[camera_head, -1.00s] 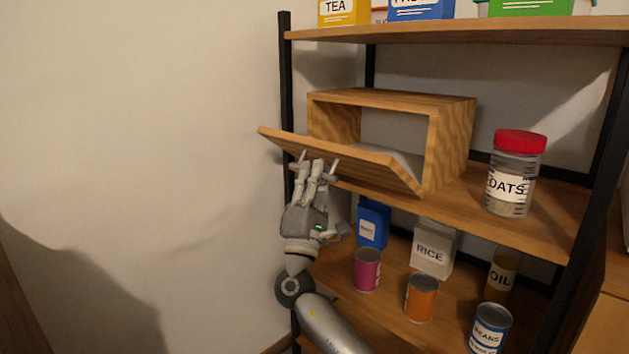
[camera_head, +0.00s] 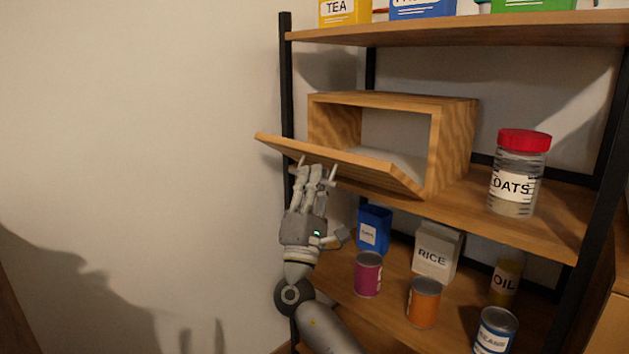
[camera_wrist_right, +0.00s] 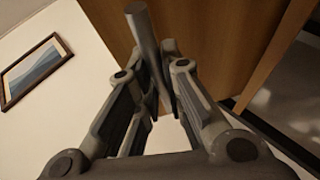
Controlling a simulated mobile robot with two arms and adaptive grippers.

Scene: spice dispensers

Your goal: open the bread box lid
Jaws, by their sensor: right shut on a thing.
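The wooden bread box (camera_head: 453,135) sits on the middle shelf with its front opening showing. Its lid (camera_head: 365,170) is hinged down at the bottom and tilts outward toward the front, so the interior is visible. My right gripper (camera_head: 317,171) is at the outer face of the lid, reaching up from below. In the right wrist view, its fingers (camera_wrist_right: 160,85) are shut around a grey metal bar handle (camera_wrist_right: 141,28) on the wooden lid. My left gripper is not in view.
A red-capped oats jar (camera_head: 518,180) stands right of the box. Below are a blue box (camera_head: 373,229), a rice box (camera_head: 436,252), several cans and an oil bottle (camera_head: 505,280). A black shelf post (camera_head: 286,80) is close to my right arm. Left of it is bare wall.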

